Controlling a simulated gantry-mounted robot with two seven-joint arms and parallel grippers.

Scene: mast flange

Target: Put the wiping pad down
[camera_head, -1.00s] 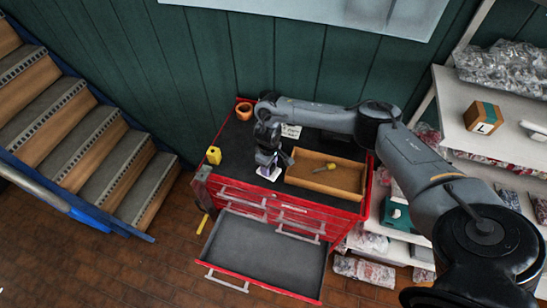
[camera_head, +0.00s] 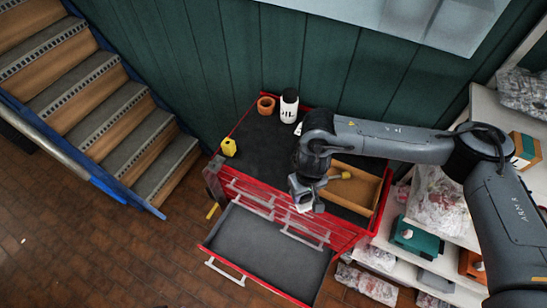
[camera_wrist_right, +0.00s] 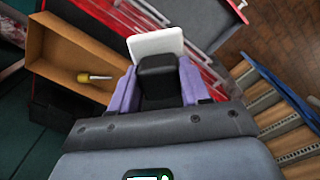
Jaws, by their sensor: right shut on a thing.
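The wiping pad has a white plate and a black block handle (camera_wrist_right: 157,80). My right gripper (camera_wrist_right: 153,88) is shut on the handle, with a purple finger on each side. In the head view the pad (camera_head: 304,207) shows as a small white patch below my right gripper (camera_head: 306,192). There it overlaps the front edge of the red tool cabinet, left of the wooden tray. I cannot tell its height, but I see no clear contact below it. My left gripper is not in view.
The wooden tray (camera_head: 370,210) holds a yellow-handled screwdriver (camera_wrist_right: 95,77). An orange pot (camera_head: 266,105), a white bottle (camera_head: 288,105) and a yellow item (camera_head: 228,147) stand on the cabinet. The dark top (camera_head: 262,145) is clear at centre-left. An empty drawer (camera_head: 265,250) stands open.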

